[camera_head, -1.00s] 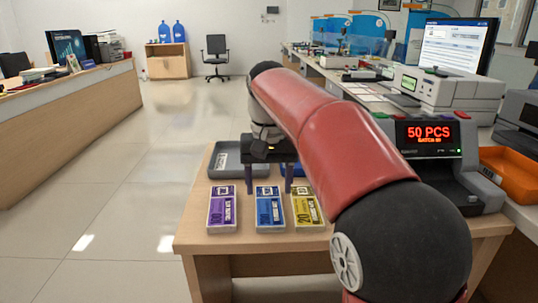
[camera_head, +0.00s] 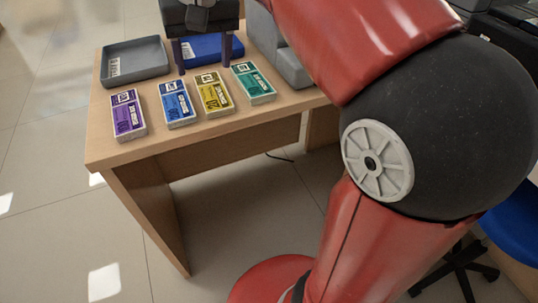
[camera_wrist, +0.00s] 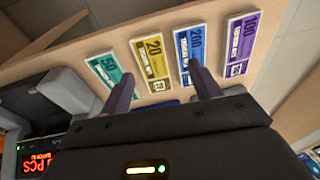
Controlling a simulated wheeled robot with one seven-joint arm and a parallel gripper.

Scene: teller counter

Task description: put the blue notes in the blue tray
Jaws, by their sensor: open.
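The blue notes (camera_head: 176,103) lie flat on the wooden table, between the purple notes (camera_head: 128,115) and the yellow notes (camera_head: 214,94). The blue tray (camera_head: 208,47) is behind the bundles, partly hidden by my gripper (camera_head: 205,62). My gripper is open and empty, with its fingers pointing down above the tray area, behind the note row. In the wrist view the blue notes (camera_wrist: 188,48) show just beyond the right finger of my gripper (camera_wrist: 163,78).
A grey tray (camera_head: 135,62) stands left of the blue tray. Teal notes (camera_head: 253,82) lie at the row's right end, near a grey machine (camera_head: 280,52). The table's front edge is close to the bundles. A strip in front of them is clear.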

